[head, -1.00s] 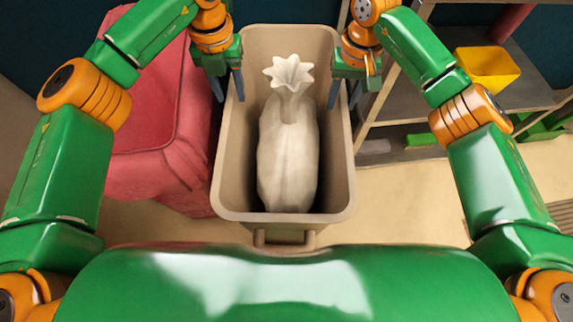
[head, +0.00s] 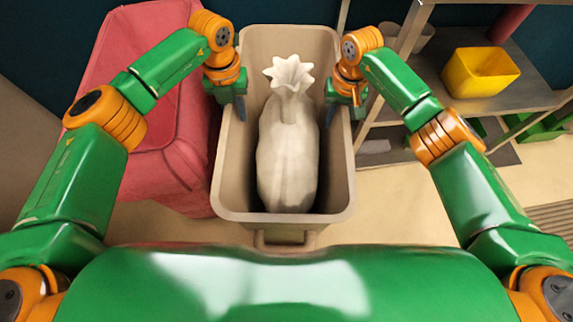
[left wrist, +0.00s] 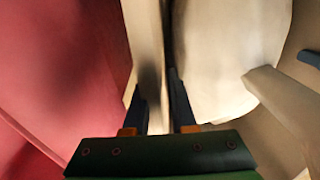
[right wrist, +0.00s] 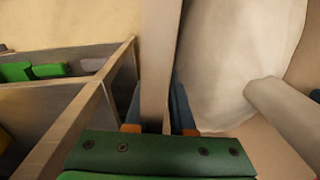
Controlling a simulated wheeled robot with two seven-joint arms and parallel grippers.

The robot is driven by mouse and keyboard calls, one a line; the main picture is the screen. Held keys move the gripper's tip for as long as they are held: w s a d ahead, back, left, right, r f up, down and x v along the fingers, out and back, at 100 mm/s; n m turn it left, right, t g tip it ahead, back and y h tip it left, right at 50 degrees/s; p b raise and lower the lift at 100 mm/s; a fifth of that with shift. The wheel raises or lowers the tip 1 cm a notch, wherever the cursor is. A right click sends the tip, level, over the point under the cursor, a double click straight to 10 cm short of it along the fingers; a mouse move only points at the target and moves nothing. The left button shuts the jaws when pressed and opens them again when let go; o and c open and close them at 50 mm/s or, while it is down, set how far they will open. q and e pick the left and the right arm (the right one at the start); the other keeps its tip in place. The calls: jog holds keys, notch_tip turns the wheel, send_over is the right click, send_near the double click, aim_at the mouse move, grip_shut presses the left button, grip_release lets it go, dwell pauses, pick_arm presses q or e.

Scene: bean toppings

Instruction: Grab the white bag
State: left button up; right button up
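The white bag (head: 287,160) stands upright inside a beige bin (head: 283,217), its gathered, frilled neck at the far end in the head view. It also shows in the left wrist view (left wrist: 230,50) and the right wrist view (right wrist: 235,60). My left gripper (head: 233,112) is at the bin's left wall, its fingers apart on either side of the wall. My right gripper (head: 344,115) is at the right wall, its fingers likewise apart around it. Both appear open and apart from the bag.
A red covered container (head: 165,165) stands close to the left of the bin. A grey shelf unit (head: 440,100) with a yellow box (head: 480,72) stands to the right. Green pieces (head: 540,125) lie on the right. Some floor is clear at front right.

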pick_arm(q)
grip_shut()
jog(key=shift+r, duration=0.1)
dwell(1.2)
